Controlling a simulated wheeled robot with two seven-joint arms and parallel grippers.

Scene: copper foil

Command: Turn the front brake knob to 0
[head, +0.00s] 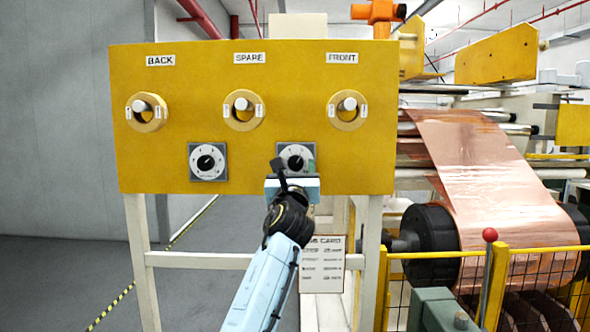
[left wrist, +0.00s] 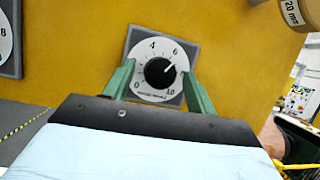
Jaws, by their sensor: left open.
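The front brake knob (head: 295,157) is the right one of two dials low on the yellow panel (head: 180,80); my gripper partly covers it in the head view. In the left wrist view the black knob (left wrist: 159,72) sits on a round white scale on a grey square plate. Its white pointer aims up and right, past the 6 and short of the 10. My left gripper (left wrist: 160,82) is open, its green fingers on either side of the dial; contact with the knob cannot be told. In the head view the left gripper (head: 293,176) is in front of the dial.
A second dial (head: 208,161) is to the left. Switches labelled BACK (head: 147,112), SPARE (head: 243,110) and FRONT (head: 348,110) are above. A printed card (head: 322,264) hangs below the panel. Copper foil (head: 485,180) and a yellow guard fence (head: 530,251) are at right.

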